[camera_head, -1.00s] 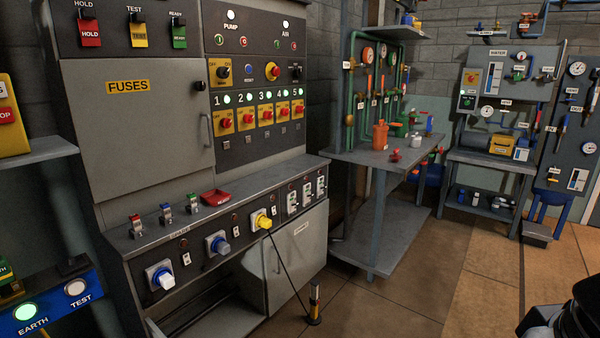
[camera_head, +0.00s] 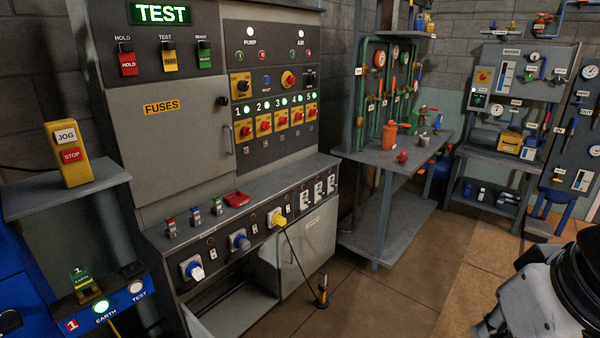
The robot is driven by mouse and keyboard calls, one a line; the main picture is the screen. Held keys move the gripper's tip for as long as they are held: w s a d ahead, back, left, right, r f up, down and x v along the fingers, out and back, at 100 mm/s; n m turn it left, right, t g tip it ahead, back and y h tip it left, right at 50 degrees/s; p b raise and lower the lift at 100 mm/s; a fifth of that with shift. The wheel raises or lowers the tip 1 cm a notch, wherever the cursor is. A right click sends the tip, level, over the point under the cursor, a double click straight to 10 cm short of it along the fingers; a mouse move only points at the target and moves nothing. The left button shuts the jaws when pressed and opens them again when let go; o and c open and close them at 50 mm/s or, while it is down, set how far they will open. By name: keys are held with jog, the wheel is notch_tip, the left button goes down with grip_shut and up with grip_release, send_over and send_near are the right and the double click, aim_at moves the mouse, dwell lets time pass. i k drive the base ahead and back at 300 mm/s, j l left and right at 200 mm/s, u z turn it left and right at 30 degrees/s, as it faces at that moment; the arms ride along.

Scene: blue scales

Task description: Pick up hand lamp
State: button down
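What looks like the hand lamp (camera_head: 322,290), a small upright yellow-and-black stick on a dark foot, stands on the tiled floor in front of the grey cabinet. A thin black cable runs from it up to a yellow plug (camera_head: 277,219) on the cabinet's sloped front. It is small in view, so its details are hard to make out. A white and black part of my arm shows at the bottom right corner, well to the right of the lamp. My gripper's fingers are not in view.
The fuse cabinet (camera_head: 170,150) has an open lower bay (camera_head: 235,305) left of the lamp. A grey workbench (camera_head: 390,158) with an orange can (camera_head: 389,137) stands behind it. The floor (camera_head: 400,300) right of the lamp is clear.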

aim_at(321, 302)
jog(key=u, duration=0.15)
jog(key=i+l, duration=0.2)
jog(key=i, duration=0.3)
jog(key=i+l, duration=0.25)
jog(key=i, duration=0.25)
jog(key=i+l+z, duration=0.1)
jog(key=i, duration=0.4)
jog(key=i+l, duration=0.3)
jog(key=i, duration=0.2)
